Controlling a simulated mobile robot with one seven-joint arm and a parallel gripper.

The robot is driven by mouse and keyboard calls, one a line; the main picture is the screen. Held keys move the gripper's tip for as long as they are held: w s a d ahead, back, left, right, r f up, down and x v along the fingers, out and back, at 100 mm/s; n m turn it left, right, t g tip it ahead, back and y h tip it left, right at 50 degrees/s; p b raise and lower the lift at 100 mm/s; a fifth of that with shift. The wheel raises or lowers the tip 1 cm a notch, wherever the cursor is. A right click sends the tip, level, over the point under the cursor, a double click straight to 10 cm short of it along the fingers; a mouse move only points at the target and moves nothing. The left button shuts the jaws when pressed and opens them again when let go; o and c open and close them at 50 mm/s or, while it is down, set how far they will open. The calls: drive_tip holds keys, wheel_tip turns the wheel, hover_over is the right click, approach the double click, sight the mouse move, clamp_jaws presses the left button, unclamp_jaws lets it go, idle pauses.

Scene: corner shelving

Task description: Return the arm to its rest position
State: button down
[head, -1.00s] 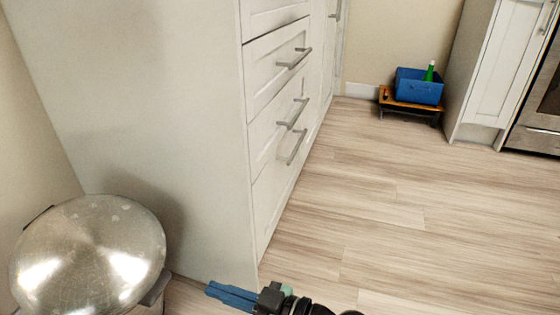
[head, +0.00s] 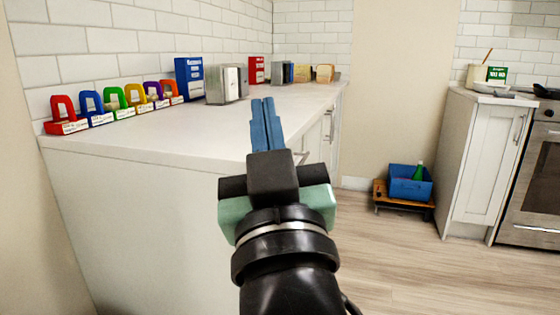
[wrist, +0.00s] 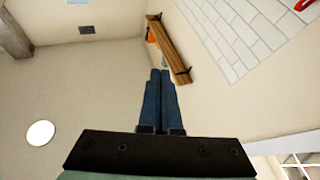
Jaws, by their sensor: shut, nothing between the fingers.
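My gripper (head: 263,108) has blue fingers pressed together with nothing between them. In the head view it points up and away, in front of the white counter's near right part. My dark arm rises from the bottom of that view behind it. In the wrist view the gripper's fingers (wrist: 160,78) are also together, with walls and ceiling beyond them. They touch nothing that I can see.
A blue bin (head: 408,183) sits on a low wooden stand (head: 385,201). Floor (head: 420,270) is clear at right. The wrist view shows a wooden shelf (wrist: 168,48).

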drive_tip(key=s+d+r+m+t+h+p, duration=0.1)
drive_tip(key=s+r+m+t+h+p, duration=0.15)
drive_tip(key=s+r, duration=0.45)
drive_tip(key=s+d+r+m+t+h+p, duration=0.1)
drive_tip(key=s+r+t+p, duration=0.2)
drive_tip(key=r, duration=0.7)
wheel_tip(320, 180, up, 34)
drive_tip(key=g+p, duration=0.1)
drive_tip(key=p, duration=3.4)
drive_tip(key=shift+w+a+r, duration=0.2)
drive_tip(key=shift+w+a, duration=0.05)
drive_tip(key=shift+w, duration=0.1)
drive_tip(key=shift+a, duration=0.15)
